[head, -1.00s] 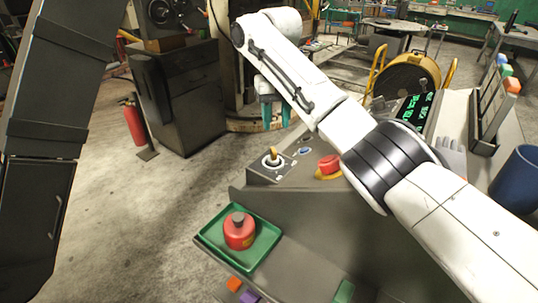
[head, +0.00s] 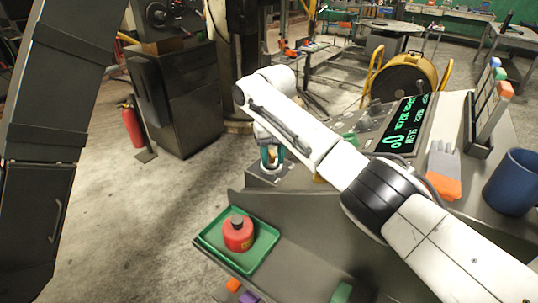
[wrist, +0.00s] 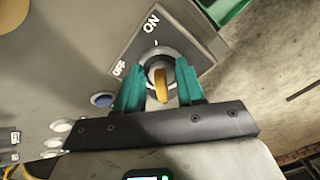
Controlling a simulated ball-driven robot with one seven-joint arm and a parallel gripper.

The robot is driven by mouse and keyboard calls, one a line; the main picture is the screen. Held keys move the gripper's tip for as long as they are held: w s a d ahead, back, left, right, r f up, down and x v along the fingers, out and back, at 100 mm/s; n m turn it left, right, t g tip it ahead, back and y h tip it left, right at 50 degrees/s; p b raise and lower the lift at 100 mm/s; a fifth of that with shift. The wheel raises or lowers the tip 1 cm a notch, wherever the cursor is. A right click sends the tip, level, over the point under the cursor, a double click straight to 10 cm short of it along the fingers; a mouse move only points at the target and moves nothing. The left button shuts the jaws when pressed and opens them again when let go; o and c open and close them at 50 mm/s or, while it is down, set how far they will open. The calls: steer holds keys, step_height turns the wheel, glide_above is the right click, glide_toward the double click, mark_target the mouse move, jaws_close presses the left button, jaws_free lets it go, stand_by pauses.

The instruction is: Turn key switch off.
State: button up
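The key switch (wrist: 160,58) is a round silver collar on a dark plate, with a yellow-orange key handle (wrist: 160,86) standing out of it. ON is printed above it and OFF at its left in the wrist view. The handle's long axis runs roughly in line with the ON mark. My gripper (wrist: 158,72) has teal fingers, open on either side of the handle, with visible gaps. In the head view my gripper (head: 270,158) is down over the switch box (head: 266,178) and hides most of the switch.
A blue button (wrist: 102,99) sits beside the switch plate. In the head view a green tray (head: 262,252) with a red container (head: 238,234) is at the near edge. A lit display (head: 404,124), a glove (head: 443,170) and a blue cup (head: 512,183) are to the right.

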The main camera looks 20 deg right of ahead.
jaws_close()
